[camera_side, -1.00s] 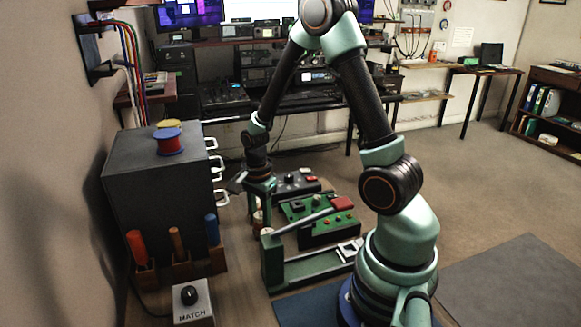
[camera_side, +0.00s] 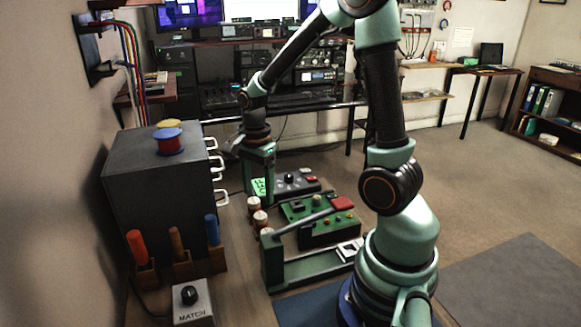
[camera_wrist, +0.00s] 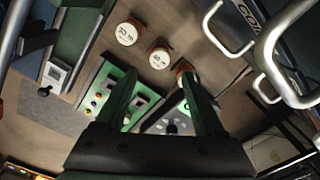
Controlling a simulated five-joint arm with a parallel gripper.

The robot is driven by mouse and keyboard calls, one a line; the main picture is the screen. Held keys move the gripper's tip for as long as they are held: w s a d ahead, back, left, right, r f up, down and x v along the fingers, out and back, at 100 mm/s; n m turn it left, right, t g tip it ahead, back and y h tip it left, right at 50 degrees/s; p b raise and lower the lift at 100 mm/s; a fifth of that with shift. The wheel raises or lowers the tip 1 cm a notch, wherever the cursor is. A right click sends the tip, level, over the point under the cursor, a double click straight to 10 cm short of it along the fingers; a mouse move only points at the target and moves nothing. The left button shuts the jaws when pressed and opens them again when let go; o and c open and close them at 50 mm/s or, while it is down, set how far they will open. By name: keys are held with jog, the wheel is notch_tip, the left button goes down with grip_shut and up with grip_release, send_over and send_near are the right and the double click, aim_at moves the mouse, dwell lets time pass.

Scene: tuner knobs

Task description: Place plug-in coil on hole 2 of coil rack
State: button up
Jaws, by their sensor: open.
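Several small round coils with white tops and brown bodies stand in a line on the bench. In the wrist view one reads "30 m" (camera_wrist: 127,33), one appears to read "40 m" (camera_wrist: 160,57), and a third coil (camera_wrist: 184,66) is partly hidden by my right finger. My gripper (camera_wrist: 158,74) is open and empty, pointing down behind the far coil in the side view (camera_side: 262,194). I cannot tell which thing is the coil rack.
A dark cabinet (camera_side: 150,185) with pale handles (camera_side: 214,162) stands left of the coils. Green panels with knobs (camera_side: 318,210) and a lever device (camera_side: 310,268) lie to the right. Wooden holders with coloured handles (camera_side: 180,268) and a MATCH box (camera_side: 191,305) are nearer.

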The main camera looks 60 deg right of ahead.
jog(key=s+a+r+n+t, duration=0.2)
jog(key=a+r+n, duration=0.3)
jog(key=n, duration=0.5)
jog(key=s+a+r+n+t, duration=0.2)
jog(key=a+r+n+t, duration=0.1)
jog(key=a+r+n, duration=0.3)
notch_tip(320, 180, up, 3)
jog(key=n, duration=0.4)
jog(key=shift+s+f+t, duration=0.15)
jog(key=shift+s+t, duration=0.05)
jog(key=shift+t, duration=0.1)
